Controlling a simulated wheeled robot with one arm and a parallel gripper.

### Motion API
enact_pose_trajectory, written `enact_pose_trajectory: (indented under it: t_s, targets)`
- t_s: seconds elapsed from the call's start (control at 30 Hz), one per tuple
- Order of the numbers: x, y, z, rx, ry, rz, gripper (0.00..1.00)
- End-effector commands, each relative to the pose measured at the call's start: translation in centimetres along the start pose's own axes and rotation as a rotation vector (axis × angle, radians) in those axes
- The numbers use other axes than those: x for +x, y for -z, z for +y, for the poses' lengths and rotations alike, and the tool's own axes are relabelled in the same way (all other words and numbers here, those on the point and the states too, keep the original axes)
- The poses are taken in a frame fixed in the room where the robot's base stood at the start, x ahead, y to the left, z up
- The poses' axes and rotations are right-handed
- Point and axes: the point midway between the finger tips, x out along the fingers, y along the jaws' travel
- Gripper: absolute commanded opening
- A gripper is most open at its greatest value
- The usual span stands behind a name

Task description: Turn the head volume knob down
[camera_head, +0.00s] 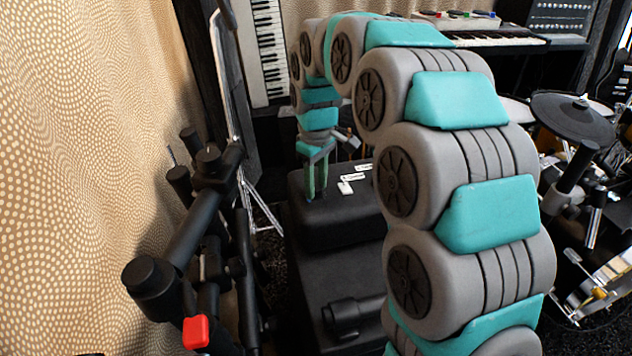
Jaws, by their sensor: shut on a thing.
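My gripper (316,195) points straight down at the left part of the top of a black box (335,228). Its two thin green fingers are close together, with their tips at the box's top surface. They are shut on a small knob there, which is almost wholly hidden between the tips. I cannot read how far the knob is turned. Small white labels (352,178) with print too small to read lie on the box top, right of the fingers.
A black rack with a red-ended part (196,332) stands at the left, before a patterned curtain (75,150). Keyboards (268,45) stand behind. A drum pad (572,115) is at the right. My arm covers much of the middle and right.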

Motion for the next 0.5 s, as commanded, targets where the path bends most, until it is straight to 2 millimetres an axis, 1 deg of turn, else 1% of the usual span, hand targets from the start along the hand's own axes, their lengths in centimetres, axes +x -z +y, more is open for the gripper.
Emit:
enact_pose_trajectory:
  t_s: [0.37,0.4,0.5]
  targets:
    - [0.01,0.12,-0.22,-0.006,0.004,0.002,0.0]
    - [0.01,0.12,-0.22,-0.006,0.004,0.002,0.4]
    - [0.01,0.11,-0.2,-0.006,0.004,0.002,0.51]
